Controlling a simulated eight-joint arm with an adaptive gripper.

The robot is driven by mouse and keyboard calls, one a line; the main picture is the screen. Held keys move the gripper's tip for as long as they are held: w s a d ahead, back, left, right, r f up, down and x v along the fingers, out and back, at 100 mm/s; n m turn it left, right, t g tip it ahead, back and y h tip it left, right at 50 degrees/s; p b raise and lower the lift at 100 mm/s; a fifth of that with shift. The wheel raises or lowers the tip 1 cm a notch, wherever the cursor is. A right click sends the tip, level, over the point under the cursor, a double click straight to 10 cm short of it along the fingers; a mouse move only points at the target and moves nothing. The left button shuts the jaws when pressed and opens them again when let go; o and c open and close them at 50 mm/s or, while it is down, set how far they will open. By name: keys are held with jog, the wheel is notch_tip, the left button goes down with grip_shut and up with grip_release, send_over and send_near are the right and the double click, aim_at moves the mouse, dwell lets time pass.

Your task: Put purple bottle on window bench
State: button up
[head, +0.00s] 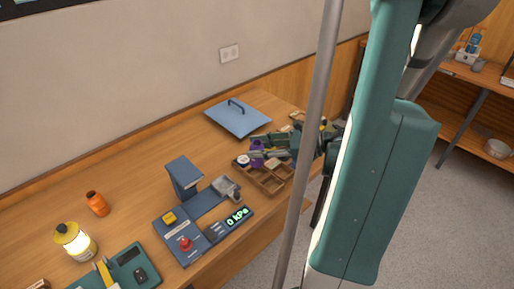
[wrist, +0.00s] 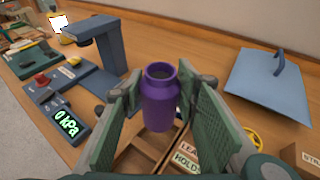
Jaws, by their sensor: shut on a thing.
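The purple bottle (wrist: 160,98) is upright between the green pads of my gripper (wrist: 158,112) in the wrist view, with its open dark mouth up. My gripper is shut on it. In the head view the bottle (head: 257,148) shows as a small purple patch, partly hidden by my gripper (head: 268,150). The bottle is over or in the wooden compartment tray (head: 264,184); I cannot tell how far it is clear of it. I cannot make out a window bench for certain.
A blue lid with a handle (head: 238,118) lies behind the tray. A blue pressure device (head: 184,238) reading 0 kPa stands left of it. A wooden shelf (head: 458,118) is at the far right.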

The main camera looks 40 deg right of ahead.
aim_at(258, 162)
jog(key=shift+f, duration=0.1)
jog(key=shift+f+b, duration=2.15)
jog(key=shift+f, duration=1.15)
jog(key=shift+f, duration=0.25)
jog(key=o, duration=1.1)
jog(key=shift+s+d, duration=0.1)
jog(key=shift+s, duration=0.05)
jog(key=shift+v, duration=5.85)
jog(key=shift+r, duration=0.1)
